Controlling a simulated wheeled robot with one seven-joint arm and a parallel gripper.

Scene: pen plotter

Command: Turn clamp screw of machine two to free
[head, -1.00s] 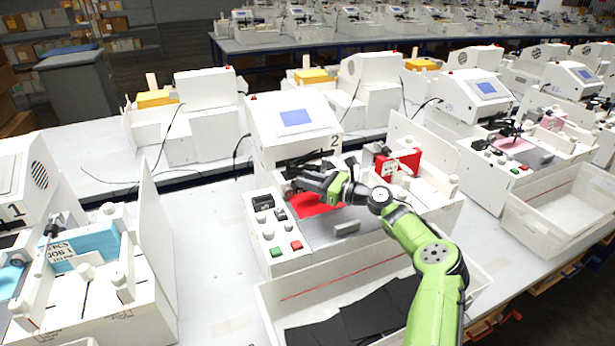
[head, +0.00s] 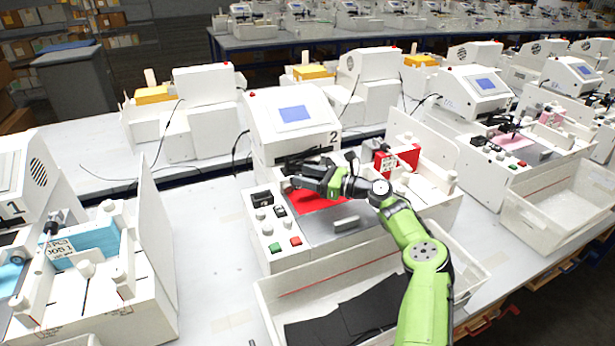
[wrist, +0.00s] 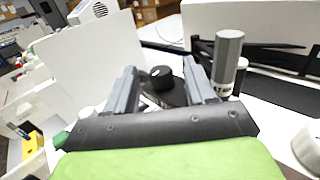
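Machine two (head: 292,120) is a white plotter marked "2", with a blue screen and a red sheet (head: 318,199) on its bed. My gripper (head: 298,182) is at the carriage below the screen. In the wrist view my gripper (wrist: 159,68) is open, with a finger on either side of a round black knob (wrist: 162,77), which looks like the clamp screw. I see gaps between the knob and both fingers. A grey cylinder with dark lettering (wrist: 228,55), perhaps a pen, stands upright just right of the right finger. In the head view my gripper hides the knob.
A control panel (head: 275,228) with knobs and green and red buttons lies left of the bed. A white tray (head: 275,310) with black sheets is in front. A red block (head: 402,158) stands at the right. Machine one (head: 20,185) is at the left.

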